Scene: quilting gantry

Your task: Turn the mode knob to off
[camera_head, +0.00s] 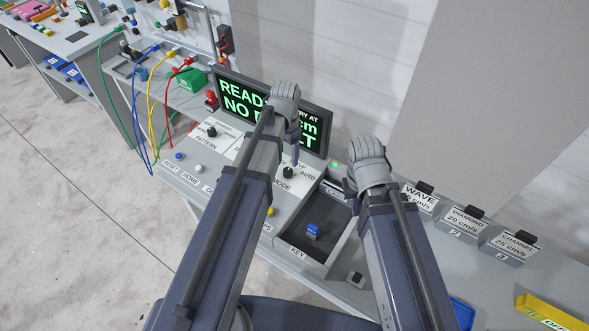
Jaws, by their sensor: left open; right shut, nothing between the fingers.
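The mode knob (288,173) is a small black knob on the white control panel, above the label MODE and beside the label AUTO. The label by its left side is hidden by my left arm, and I cannot tell which way the knob points. My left gripper (295,154) hangs just above and behind the knob, its fingers open and apart from it as far as I can see. My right gripper (350,186) is shut and empty by the right edge of the panel, above the key tray, mostly hidden by its own wrist.
A dark screen (232,89) with green text stands behind the panel. The key tray (330,245) holds a blue object (313,231). A pattern knob (211,131) and several push buttons lie left. Labelled blocks (464,221) stand right. Coloured cables hang at the left.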

